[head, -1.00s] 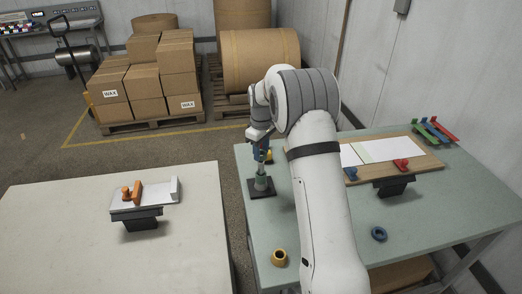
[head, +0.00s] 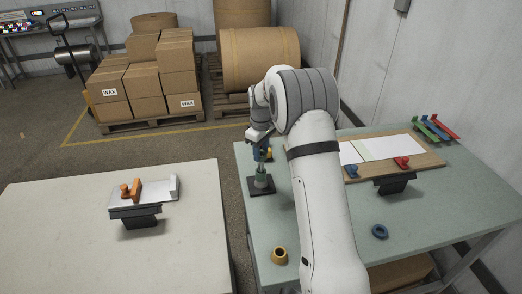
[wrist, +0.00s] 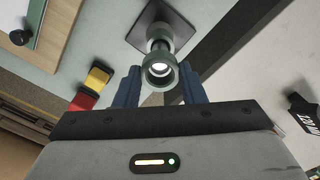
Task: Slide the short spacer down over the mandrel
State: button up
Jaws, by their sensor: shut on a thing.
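The mandrel stands upright on a dark square base (head: 252,191) near the left edge of the green bench; the base also shows in the wrist view (wrist: 177,21). A grey-green sleeve (head: 261,182) sits low around the mandrel. My gripper (head: 260,158) is above it, pointing down. In the wrist view its blue fingers (wrist: 160,88) are shut on a short green ring, the short spacer (wrist: 148,78). A bright round tip shows inside the spacer's hole, so the two look lined up. I cannot tell how far the spacer is around the mandrel.
A yellow ring (head: 279,256) and a blue ring (head: 380,232) lie on the bench. A wooden board (head: 432,161) with paper is to the right. A yellow and red object (wrist: 98,78) is near the gripper. A pale table (head: 60,240) stands left, across a gap.

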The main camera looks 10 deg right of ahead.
jog(key=shift+f+b, duration=0.75)
jog(key=shift+f, duration=0.6)
jog(key=o, duration=1.1)
jog(key=shift+c, duration=0.2)
jog(key=shift+r, duration=0.2)
notch_tip(320, 180, up, 7)
jog(key=shift+r+b, duration=0.2)
jog(key=shift+b, duration=0.5)
jog(key=shift+r, duration=0.1)
